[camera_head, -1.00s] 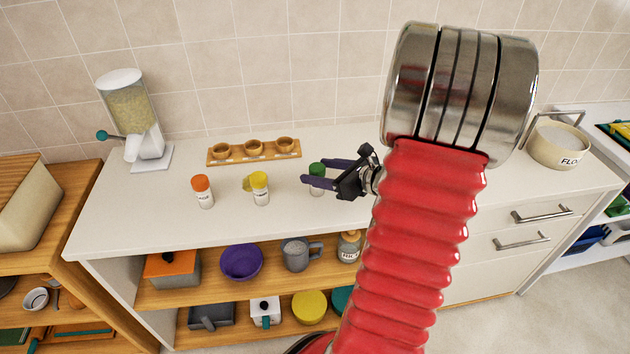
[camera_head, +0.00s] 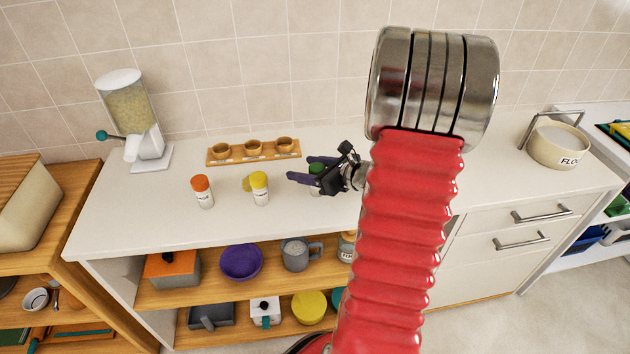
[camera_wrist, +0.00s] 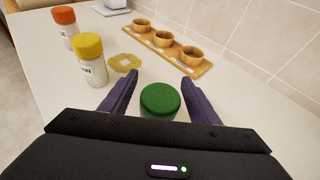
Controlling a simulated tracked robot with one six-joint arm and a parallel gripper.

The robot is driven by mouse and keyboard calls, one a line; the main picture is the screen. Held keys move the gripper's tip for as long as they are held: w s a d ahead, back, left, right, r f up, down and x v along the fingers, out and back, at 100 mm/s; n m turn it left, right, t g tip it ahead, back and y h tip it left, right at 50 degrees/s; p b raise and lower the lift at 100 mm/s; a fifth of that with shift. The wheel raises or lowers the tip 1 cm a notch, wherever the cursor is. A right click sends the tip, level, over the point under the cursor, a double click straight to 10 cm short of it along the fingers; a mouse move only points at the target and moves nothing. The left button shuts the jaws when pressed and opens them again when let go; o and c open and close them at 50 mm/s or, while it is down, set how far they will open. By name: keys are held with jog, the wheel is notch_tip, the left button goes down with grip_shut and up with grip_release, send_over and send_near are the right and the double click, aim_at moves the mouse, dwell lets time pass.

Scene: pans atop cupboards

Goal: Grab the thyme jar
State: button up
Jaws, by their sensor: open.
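A jar with a green lid (camera_head: 316,168) stands on the white counter, mostly hidden by my gripper (camera_head: 302,169). In the wrist view its green lid (camera_wrist: 160,99) lies between the two purple fingers of my gripper (camera_wrist: 160,79), close to the palm. The fingers are apart, one on each side, and I cannot see them touching it. Its label is hidden, so I cannot read whether it says thyme. A yellow-lidded jar (camera_head: 260,188) and an orange-lidded jar (camera_head: 202,191) stand upright to the left, with labels too small to read.
A wooden rack (camera_head: 254,152) with three round holders lies at the back of the counter. A flat yellow piece (camera_wrist: 125,63) lies beside the yellow-lidded jar. A grain dispenser (camera_head: 136,120) stands at the back left, a flour pot (camera_head: 557,145) at the far right. The wall is behind.

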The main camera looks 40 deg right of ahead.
dwell(0.4)
jog(key=c, duration=1.2)
notch_tip(320, 180, up, 10)
dwell(0.4)
dwell(0.4)
